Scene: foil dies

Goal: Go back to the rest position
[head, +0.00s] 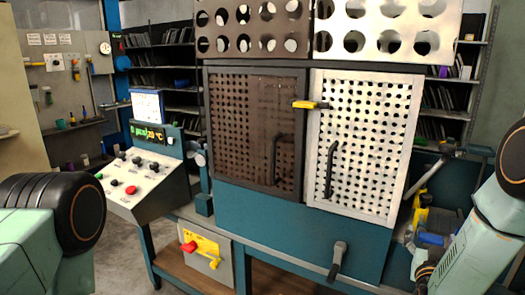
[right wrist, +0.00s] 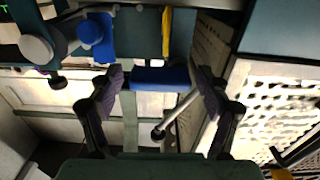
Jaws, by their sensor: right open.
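My right gripper (head: 420,262) is low at the right of the head view, beside the right side of the teal machine and partly hidden by its own arm. In the right wrist view the right gripper (right wrist: 160,80) has its two dark fingers spread apart, with nothing held between them. A blue part (right wrist: 160,77) shows behind the gap between the fingers; I cannot tell how far off it is. My left arm comes in at the lower left of the head view, but its gripper is out of the picture.
The machine has a brown perforated door (head: 240,125) and a pale perforated door (head: 375,140), both seeming shut, with a yellow latch (head: 310,104) between. A control console (head: 145,180) stands left. Yellow and blue items (head: 421,213) are close to my right arm.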

